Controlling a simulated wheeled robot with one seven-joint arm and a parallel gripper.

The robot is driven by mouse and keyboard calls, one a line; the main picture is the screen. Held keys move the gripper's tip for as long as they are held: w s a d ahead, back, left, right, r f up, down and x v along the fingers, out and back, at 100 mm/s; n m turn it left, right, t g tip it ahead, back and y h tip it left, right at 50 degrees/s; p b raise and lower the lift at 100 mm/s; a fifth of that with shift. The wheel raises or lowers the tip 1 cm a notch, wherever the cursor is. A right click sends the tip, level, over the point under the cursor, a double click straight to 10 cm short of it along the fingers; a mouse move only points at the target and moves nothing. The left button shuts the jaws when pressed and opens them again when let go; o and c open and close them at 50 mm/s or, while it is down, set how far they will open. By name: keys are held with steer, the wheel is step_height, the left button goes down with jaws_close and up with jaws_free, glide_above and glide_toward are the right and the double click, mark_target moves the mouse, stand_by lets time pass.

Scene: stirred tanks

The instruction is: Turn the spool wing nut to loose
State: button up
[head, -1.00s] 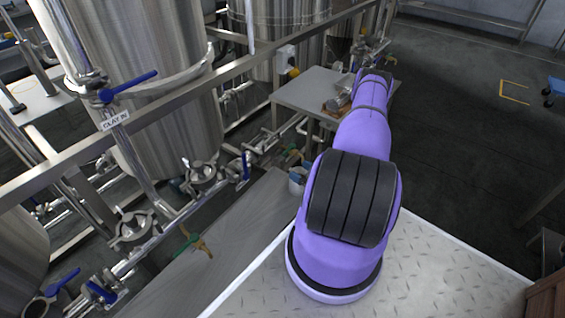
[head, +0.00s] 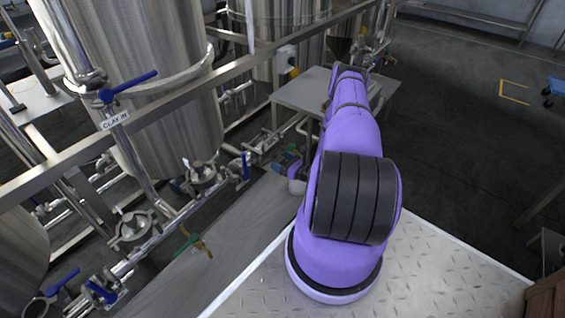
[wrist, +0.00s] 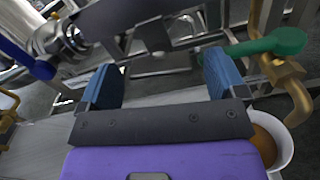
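My gripper (wrist: 162,78) is open in the wrist view, its two blue finger pads wide apart with nothing held between them. Steel pipework and a dark grey bracket (wrist: 150,30) show beyond the fingers. A steel clamp fitting (wrist: 72,36) lies up and left of the left finger, beside a blue handle (wrist: 28,58). In the head view, steel pipe clamps show at the near tank's foot (head: 132,230) and further back (head: 202,174). I cannot tell which fitting is the spool, and its wing nut is not clearly visible. My arm hides part of the area around my gripper.
A green handle (wrist: 268,44) with brass piping stands close to the right finger. A white bucket (wrist: 282,148) is below it. A steel table (head: 300,92) stands behind my arm, and a rail (head: 190,92) crosses before the tanks. The floor at right is open.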

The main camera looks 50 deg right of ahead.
steer(key=c, duration=0.8)
steer(key=shift+n, duration=1)
steer(key=o, duration=0.9)
steer(key=s, duration=1)
steer(key=shift+s+d, duration=0.4)
